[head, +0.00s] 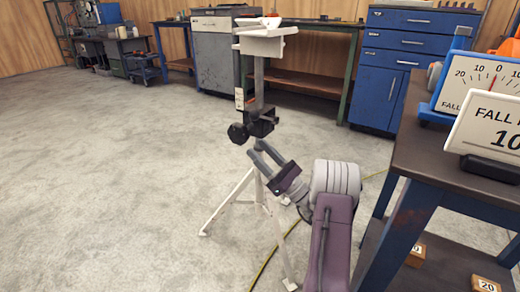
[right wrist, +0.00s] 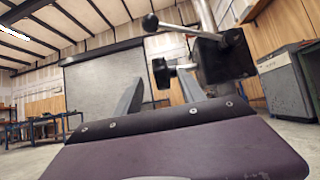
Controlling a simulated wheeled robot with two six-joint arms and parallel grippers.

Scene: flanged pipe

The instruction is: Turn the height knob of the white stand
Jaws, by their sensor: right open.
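The white stand (head: 243,200) stands on the floor in the middle of the head view, with splayed legs and a white top (head: 265,40). A black clamp block (head: 263,123) sits on its post, with a dark round height knob (head: 238,133) on its left side. My right gripper (head: 258,150) is open and empty just below the block and knob, its fingers pointing up at them. In the right wrist view the knob (right wrist: 160,73) and block (right wrist: 222,60) appear beyond the fingers, the knob within the gap between them. A ball-ended lever (right wrist: 168,26) shows above the knob. My left gripper is out of view.
A dark-topped blue table (head: 425,165) with a dial gauge (head: 485,80) and a sign (head: 492,128) stands close on the right. Workbenches and blue drawers (head: 408,60) line the back wall. A yellow cable (head: 268,262) lies on the floor. The floor on the left is clear.

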